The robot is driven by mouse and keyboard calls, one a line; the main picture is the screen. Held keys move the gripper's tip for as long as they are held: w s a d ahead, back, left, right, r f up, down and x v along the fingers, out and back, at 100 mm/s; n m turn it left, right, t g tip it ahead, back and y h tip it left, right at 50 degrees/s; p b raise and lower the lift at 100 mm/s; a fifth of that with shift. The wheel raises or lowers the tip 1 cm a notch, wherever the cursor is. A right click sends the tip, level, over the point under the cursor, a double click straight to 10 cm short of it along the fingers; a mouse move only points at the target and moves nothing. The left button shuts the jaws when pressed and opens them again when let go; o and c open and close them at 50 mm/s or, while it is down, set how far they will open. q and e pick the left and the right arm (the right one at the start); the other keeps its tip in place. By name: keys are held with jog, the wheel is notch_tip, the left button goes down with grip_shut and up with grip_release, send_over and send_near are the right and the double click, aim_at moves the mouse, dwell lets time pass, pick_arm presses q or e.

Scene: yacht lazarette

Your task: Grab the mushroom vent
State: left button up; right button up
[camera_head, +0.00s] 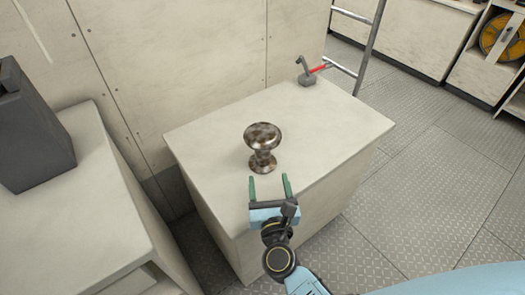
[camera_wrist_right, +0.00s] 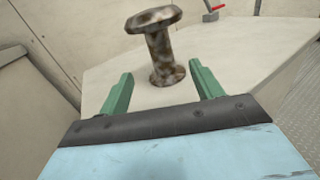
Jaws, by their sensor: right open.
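The mushroom vent (camera_head: 262,138) is a mottled brown-grey metal piece with a wide round cap, a narrow stem and a flared foot. It stands upright on the white cabinet top (camera_head: 325,130), and it also shows in the right wrist view (camera_wrist_right: 158,50). My right gripper (camera_head: 270,187) is open, with its two green fingers pointing at the vent from the near side. In the right wrist view the vent's stem and foot lie beyond the fingertips, roughly between them (camera_wrist_right: 158,82). The fingers appear empty. My left gripper is not in view.
A dark grey box (camera_head: 30,135) stands on another white counter (camera_head: 95,205) at left. A metal ladder (camera_head: 369,45) stands behind. Patterned floor (camera_head: 435,160) is clear at right.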

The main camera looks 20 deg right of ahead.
aim_at(264, 153)
jog(key=w, duration=0.2)
jog(key=w+d, duration=0.1)
jog(key=w, duration=0.4)
jog(key=shift+w+d, duration=0.15)
jog(key=shift+w, duration=0.1)
jog(key=w, duration=0.4)
jog(key=shift+w+d+r, duration=0.15)
jog(key=shift+d+r, duration=0.05)
jog(key=shift+d, duration=0.15)
jog(key=shift+w, duration=0.3)
jog(key=c, duration=1.2)
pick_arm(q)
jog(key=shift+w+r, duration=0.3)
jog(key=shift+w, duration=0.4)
pick_arm(e)
jog(key=shift+w, duration=0.1)
jog(key=shift+c, duration=0.2)
jog(key=shift+r, duration=0.1)
